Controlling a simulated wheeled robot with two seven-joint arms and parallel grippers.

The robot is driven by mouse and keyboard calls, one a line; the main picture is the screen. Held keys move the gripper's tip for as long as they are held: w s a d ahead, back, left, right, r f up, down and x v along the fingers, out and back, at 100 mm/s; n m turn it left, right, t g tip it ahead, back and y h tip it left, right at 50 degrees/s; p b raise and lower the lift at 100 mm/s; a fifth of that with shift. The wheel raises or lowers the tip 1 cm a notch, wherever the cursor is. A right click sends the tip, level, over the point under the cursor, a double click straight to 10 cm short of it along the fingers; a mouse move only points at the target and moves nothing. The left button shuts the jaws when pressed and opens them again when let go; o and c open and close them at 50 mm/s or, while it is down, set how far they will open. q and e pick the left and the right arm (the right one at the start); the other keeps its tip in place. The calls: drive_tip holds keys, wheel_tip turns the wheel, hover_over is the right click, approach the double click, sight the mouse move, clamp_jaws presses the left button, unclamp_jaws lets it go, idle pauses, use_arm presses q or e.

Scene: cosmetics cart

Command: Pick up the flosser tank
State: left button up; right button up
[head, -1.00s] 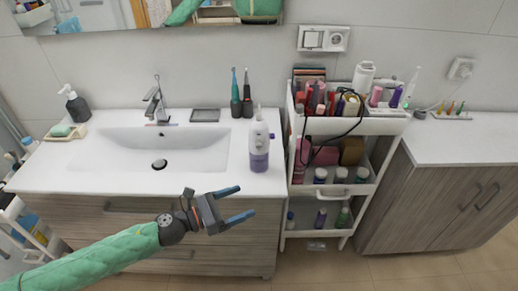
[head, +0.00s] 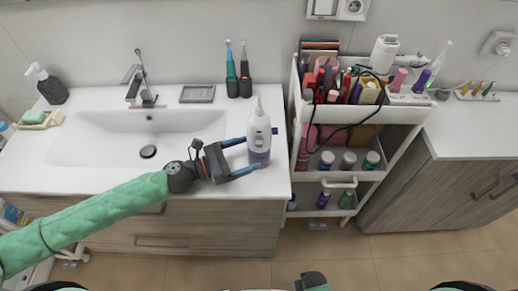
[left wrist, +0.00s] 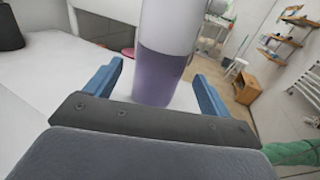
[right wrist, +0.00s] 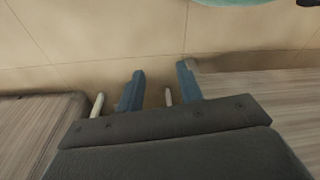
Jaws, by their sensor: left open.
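The flosser tank is the purple lower part (head: 259,157) of the white water flosser (head: 258,130), which stands upright on the counter right of the sink. My left gripper (head: 252,156) is open, with its blue fingers reaching to either side of the tank. In the left wrist view the purple tank (left wrist: 160,75) stands between the two fingers (left wrist: 158,85), with gaps on both sides. My right gripper (right wrist: 152,88) is open and empty above the floor in the right wrist view; its dark top shows at the bottom of the head view (head: 312,282).
A white cart (head: 372,176) filled with bottles and a hair dryer stands close right of the counter. The sink basin (head: 110,140) lies left. A grey tray (head: 197,94) lies at the back.

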use_arm(q)
drive_tip(key=shift+w+d, duration=0.3)
drive_tip(key=shift+d, duration=0.3)
drive_tip(key=p+x, duration=0.3)
drive_tip(key=x, duration=0.1)
drive_tip(key=shift+p, duration=0.3)
drive_tip(key=shift+w+d+f, duration=0.15)
drive_tip(key=shift+w+d, duration=0.05)
drive_tip(key=shift+d, duration=0.3)
use_arm(e)
drive_tip(key=s+d+f, duration=0.3)
drive_tip(key=f, duration=0.5)
drive_tip(key=shift+f+t, duration=0.2)
drive_tip(key=shift+t, duration=0.1)
drive_tip(key=shift+s+d, duration=0.1)
use_arm(q)
drive_tip(key=c, duration=1.1)
use_arm(e)
drive_tip(key=shift+d, duration=0.15)
